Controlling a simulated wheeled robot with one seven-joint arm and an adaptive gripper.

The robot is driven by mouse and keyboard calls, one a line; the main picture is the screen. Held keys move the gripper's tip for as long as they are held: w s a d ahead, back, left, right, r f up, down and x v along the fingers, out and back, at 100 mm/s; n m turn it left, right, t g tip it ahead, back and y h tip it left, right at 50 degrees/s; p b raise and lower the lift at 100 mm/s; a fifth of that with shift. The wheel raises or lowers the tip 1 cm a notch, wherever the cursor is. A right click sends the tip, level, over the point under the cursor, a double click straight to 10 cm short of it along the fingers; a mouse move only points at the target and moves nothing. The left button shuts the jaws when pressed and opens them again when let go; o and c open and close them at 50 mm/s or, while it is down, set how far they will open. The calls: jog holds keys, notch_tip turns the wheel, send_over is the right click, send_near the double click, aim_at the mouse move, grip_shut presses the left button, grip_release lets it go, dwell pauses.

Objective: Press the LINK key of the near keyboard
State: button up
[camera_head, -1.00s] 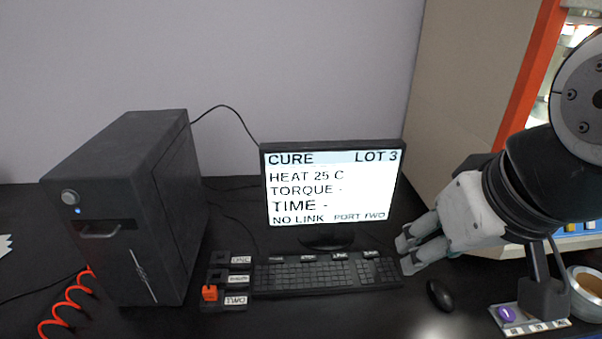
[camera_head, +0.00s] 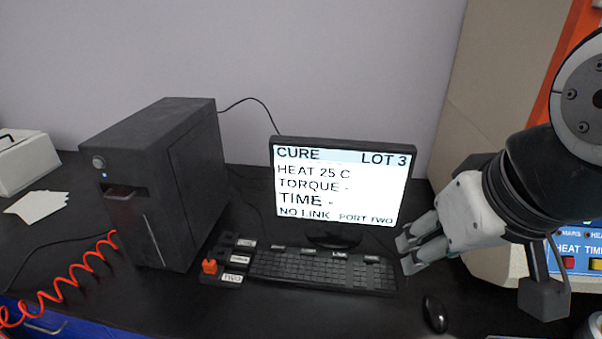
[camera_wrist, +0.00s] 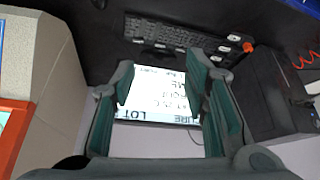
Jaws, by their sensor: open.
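The black keyboard (camera_head: 322,271) lies on the dark bench in front of the monitor (camera_head: 342,186). Several light labels run along its back edge; one, seemingly LINK (camera_head: 339,254), sits right of the middle. The screen reads CURE, LOT 3, HEAT 25 C, TORQUE -, TIME -, NO LINK, PORT TWO. My gripper (camera_head: 408,254) is open and empty, above the bench at the keyboard's right end in the head view. In the wrist view the open fingers (camera_wrist: 165,95) frame the screen, with the keyboard (camera_wrist: 170,33) beyond, upside down.
A black computer tower (camera_head: 165,185) stands left. A port block (camera_head: 232,262) with an orange plug (camera_head: 209,266) sits between tower and keyboard. A mouse (camera_head: 435,314) lies right of the keyboard. A red coiled cable (camera_head: 60,285) is at left; a machine panel (camera_head: 582,255) is at right.

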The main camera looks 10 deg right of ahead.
grip_shut()
dwell(1.1)
